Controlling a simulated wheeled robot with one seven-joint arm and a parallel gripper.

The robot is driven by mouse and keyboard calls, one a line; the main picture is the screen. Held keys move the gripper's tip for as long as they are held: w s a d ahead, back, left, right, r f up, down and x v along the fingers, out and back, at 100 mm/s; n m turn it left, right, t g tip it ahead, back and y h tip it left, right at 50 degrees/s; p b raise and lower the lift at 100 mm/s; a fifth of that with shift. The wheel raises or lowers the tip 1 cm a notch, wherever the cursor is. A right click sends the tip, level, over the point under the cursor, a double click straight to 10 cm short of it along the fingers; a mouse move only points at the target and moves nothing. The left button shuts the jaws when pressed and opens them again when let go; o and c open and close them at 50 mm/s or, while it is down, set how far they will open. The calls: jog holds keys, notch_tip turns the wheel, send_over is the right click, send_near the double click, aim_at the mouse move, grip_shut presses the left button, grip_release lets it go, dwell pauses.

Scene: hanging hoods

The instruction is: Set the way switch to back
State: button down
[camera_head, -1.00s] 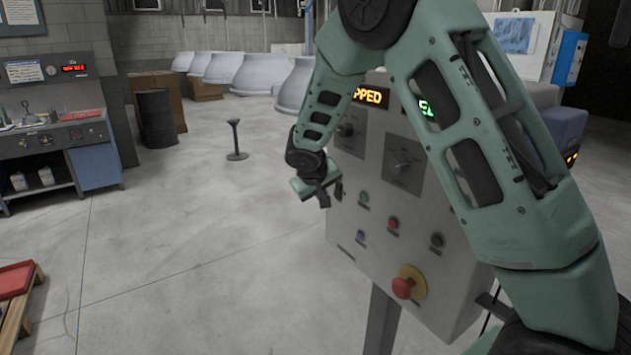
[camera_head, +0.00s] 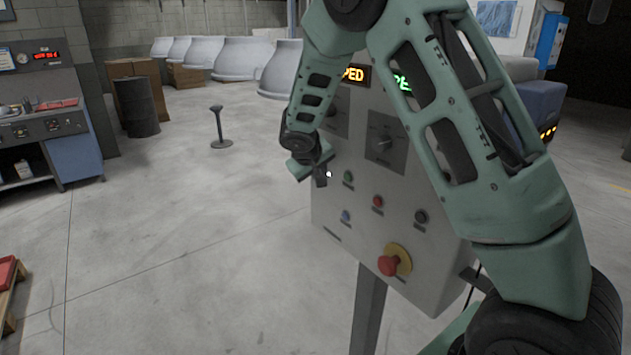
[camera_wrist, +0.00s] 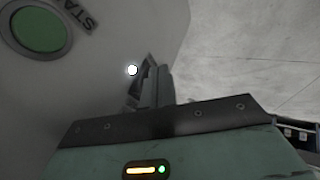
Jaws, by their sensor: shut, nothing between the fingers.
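The grey control panel (camera_head: 330,215) stands on a post, with a rotary selector knob (camera_head: 384,143) on a dark plate. A second dark plate (camera_head: 332,112) at upper left is partly hidden by my arm. The labels are too small to read, so I cannot tell which is the way switch. My gripper (camera_head: 325,176) is shut and empty at the panel's left edge, below the knobs and beside the green button (camera_head: 348,177). In the wrist view, the shut fingers (camera_wrist: 140,82) are beside the panel face, with a bright white spot at their tips; contact is unclear.
The panel also carries a red button (camera_head: 377,201), a blue button (camera_head: 345,216), a black button (camera_head: 421,216) and a red emergency stop (camera_head: 389,264). The wrist view shows the green button (camera_wrist: 40,28) close up. Floor left of the panel is clear around a small stand (camera_head: 220,130).

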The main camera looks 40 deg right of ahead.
jog(key=shift+r, duration=0.25)
jog(key=shift+r+p, duration=0.4)
jog(key=shift+r, duration=0.35)
